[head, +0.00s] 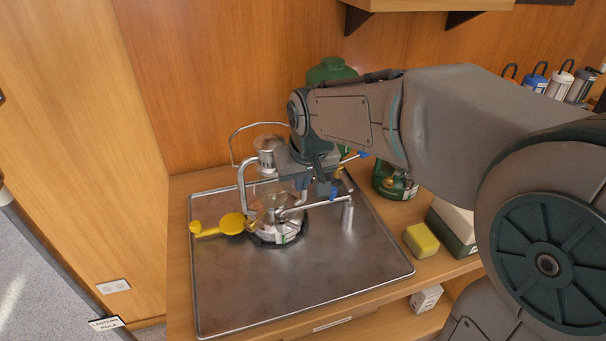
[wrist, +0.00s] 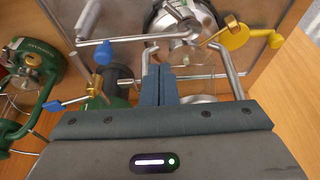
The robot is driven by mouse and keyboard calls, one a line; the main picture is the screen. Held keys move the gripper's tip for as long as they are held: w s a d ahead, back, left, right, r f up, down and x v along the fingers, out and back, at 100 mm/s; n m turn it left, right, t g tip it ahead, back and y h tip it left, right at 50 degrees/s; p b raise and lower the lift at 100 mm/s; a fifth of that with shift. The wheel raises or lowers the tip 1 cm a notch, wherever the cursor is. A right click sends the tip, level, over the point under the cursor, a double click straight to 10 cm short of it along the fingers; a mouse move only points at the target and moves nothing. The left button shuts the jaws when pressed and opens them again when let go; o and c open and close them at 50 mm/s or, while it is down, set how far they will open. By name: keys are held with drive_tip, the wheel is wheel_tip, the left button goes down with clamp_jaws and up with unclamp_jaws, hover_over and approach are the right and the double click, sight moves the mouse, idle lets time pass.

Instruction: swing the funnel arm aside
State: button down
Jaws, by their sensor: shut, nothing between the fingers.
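A metal lantern (head: 277,236) with a glass globe stands on the metal tray (head: 240,300), a bent tube frame (head: 241,176) around it. A yellow round piece with a knobbed handle (head: 232,223), perhaps the funnel arm, sticks out to the left of the lantern. It also shows at the upper right of the wrist view (wrist: 234,38), joined to a brass rod. My gripper (wrist: 161,70) is shut and empty, its fingertips between the two bent tubes, apart from the yellow piece. In the head view my wrist hides the lantern's upper back part.
A thin rod with a blue knob (wrist: 103,53) reaches out on the lantern's other side. A small metal cylinder (head: 347,216) stands on the tray. A green stove (head: 393,181) and a yellow block (head: 421,241) are at the right. The tray's front is clear.

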drive_tip(key=x, duration=0.6)
drive_tip(key=shift+w+f, duration=0.15)
drive_tip(key=shift+f, duration=0.05)
